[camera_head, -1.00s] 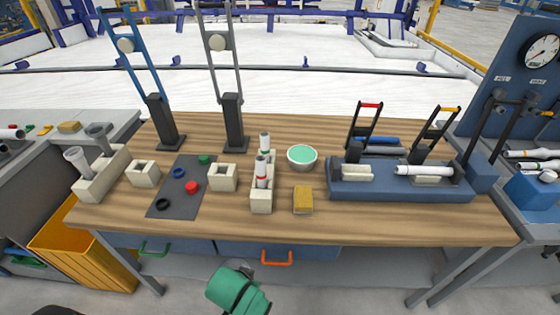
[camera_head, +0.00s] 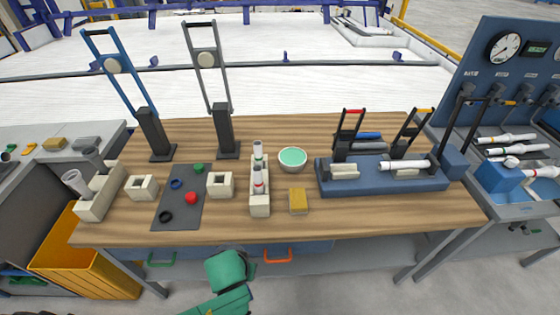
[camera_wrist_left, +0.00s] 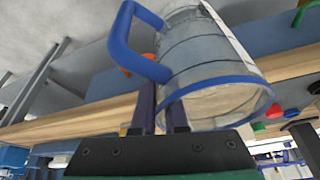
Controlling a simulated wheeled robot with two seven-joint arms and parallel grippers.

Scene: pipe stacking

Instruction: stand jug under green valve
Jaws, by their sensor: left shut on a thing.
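The jug (camera_wrist_left: 209,62) fills the upper middle of the left wrist view. It is see-through, with a blue rim (camera_wrist_left: 225,83) and a blue handle (camera_wrist_left: 135,48), and it looks tilted in that view. The jug cannot be made out in the head view. Several valves stand out from the blue panel (camera_head: 487,68) at the right of the head view. I cannot tell which valve is green. My right gripper is not in view.
The wooden table (camera_head: 350,215) carries pipe holders, a dark mat, a bowl (camera_head: 292,159), a yellow sponge (camera_head: 298,201) and a blue rack (camera_head: 390,183). A side bench (camera_head: 520,195) with white pipes and a blue box (camera_head: 497,177) stands below the panel.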

